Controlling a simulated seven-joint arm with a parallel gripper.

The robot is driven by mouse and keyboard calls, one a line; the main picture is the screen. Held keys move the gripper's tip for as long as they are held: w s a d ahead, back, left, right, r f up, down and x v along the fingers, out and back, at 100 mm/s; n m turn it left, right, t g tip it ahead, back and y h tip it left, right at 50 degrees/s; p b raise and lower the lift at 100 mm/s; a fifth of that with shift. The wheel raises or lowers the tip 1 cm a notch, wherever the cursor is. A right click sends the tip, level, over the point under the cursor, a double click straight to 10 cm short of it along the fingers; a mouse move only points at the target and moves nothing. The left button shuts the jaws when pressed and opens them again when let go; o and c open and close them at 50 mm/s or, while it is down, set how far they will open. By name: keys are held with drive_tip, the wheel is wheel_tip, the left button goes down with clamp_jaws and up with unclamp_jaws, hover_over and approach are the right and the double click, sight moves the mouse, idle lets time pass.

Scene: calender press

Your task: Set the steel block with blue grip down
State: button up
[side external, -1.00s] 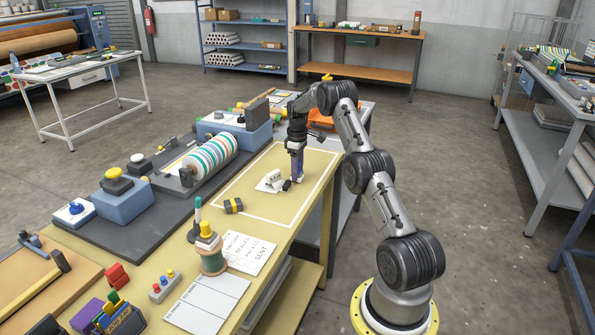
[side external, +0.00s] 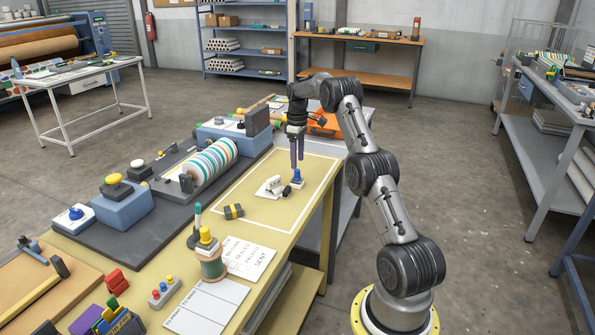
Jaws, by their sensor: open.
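The steel block with blue grip (side external: 298,179) stands upright on the yellow bench top, inside the white outlined rectangle near its right side. My gripper (side external: 297,168) is just above it, fingers pointing down and open, with the fingertips around or just over the blue grip. I cannot tell whether a finger still touches it. A small white piece with a dark round part (side external: 274,187) lies just left of the block.
A spool with a yellow top (side external: 211,255) stands at the front. The outlined rectangle is mostly clear.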

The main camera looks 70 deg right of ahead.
sight(297, 170)
wheel_tip(297, 170, up, 4)
drive_tip(key=shift+r, duration=0.2)
drive_tip(key=s+a+r+t, duration=0.1)
drive_tip(key=a+r, duration=0.4)
drive_tip(key=a, duration=0.3)
drive_tip(key=a+r+h, duration=0.1)
drive_tip(key=a+r, duration=0.5)
drive_tip(key=a, duration=0.3)
drive_tip(key=s+a+r+t, duration=0.1)
drive_tip(key=a+r, duration=0.4)
drive_tip(key=a, duration=0.3)
drive_tip(key=s+a+t, duration=0.2)
drive_tip(key=s+a, duration=1.2)
drive_tip(key=a, duration=0.2)
drive_tip(key=shift+s+f+t, duration=0.3)
drive_tip(key=shift+t, duration=0.1)
drive_tip(key=shift+t+y, duration=0.4)
drive_tip(key=shift+y, duration=0.1)
drive_tip(key=s+a+f, duration=0.1)
drive_tip(key=s, duration=0.1)
drive_tip(key=s+a+f, duration=0.1)
drive_tip(key=s, duration=0.1)
drive_tip(key=s+a+f, duration=0.1)
drive_tip(key=s+f, duration=0.1)
drive_tip(key=shift+s+f, duration=0.1)
drive_tip(key=shift+s, duration=0.1)
